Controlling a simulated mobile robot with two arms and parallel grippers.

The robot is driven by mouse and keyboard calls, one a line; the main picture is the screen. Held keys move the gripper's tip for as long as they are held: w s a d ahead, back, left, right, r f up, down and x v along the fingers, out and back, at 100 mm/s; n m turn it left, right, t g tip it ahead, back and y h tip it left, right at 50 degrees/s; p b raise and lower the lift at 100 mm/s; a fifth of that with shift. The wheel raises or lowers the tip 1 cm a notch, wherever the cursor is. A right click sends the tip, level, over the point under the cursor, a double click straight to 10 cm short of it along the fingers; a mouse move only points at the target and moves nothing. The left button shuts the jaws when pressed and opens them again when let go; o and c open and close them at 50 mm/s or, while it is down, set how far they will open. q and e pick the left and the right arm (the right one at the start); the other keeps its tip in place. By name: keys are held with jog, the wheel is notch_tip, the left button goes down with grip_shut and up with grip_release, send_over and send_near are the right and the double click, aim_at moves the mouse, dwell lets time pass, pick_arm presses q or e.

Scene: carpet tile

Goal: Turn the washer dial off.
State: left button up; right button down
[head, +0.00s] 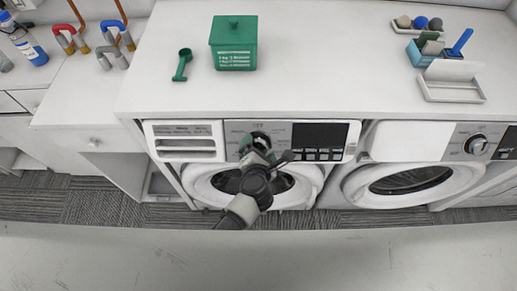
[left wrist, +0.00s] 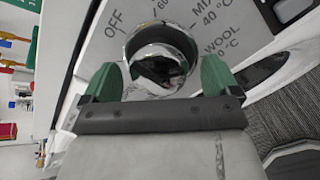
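The left washer (head: 185,142) has a round chrome dial (left wrist: 160,48) on its control panel. In the left wrist view, OFF, MIX 40 °C and WOOL labels are printed around the dial; its pointer is not clear. My left gripper (head: 259,147) is at this dial and covers most of it in the head view. In the left wrist view, the green fingers of the gripper (left wrist: 160,78) are spread, one on each side of the dial. I cannot tell whether they touch it. My right gripper is not in view.
A second washer (head: 405,142) with its own dial (head: 477,144) stands to the right. On the white counter (head: 310,60) are a green box (head: 233,45), a green scoop (head: 182,65) and a white tray (head: 452,90). The left washer's round door lies below my gripper.

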pick_arm(q)
jog(key=v, duration=1)
jog(key=shift+s+r+b, duration=0.2)
jog(key=shift+s+b, duration=0.15)
jog(key=shift+b, duration=0.05)
jog(key=shift+a+f, duration=0.1)
jog(key=s+a+f+m+g+h+b, duration=0.1)
jog(key=s+a+f+m+b, duration=0.15)
jog(key=f+m, duration=0.5)
jog(key=s+a+f+m+g+h+b, duration=0.1)
jog(key=s+a+f+m, duration=0.3)
jog(key=f, duration=0.7)
jog(key=s+a+f+m+g+h+b, duration=0.1)
jog(key=f+m, duration=0.6)
jog(key=f, duration=0.2)
jog(key=s+a+f+m+g+y+b, duration=0.1)
jog(key=s+a+f+m+g, duration=0.3)
jog(key=s+a+f, duration=0.4)
jog(key=s+a+f+m+g+y+b, duration=0.1)
jog(key=s+a+f+m+g, duration=0.4)
jog(key=s, duration=0.9)
notch_tip(320, 180, down, 4)
jog(key=a+m+y, duration=0.1)
jog(key=a+m, duration=0.1)
jog(key=shift+a+g+b, duration=0.3)
jog(key=shift+a+b, duration=0.1)
jog(key=shift+f, duration=0.1)
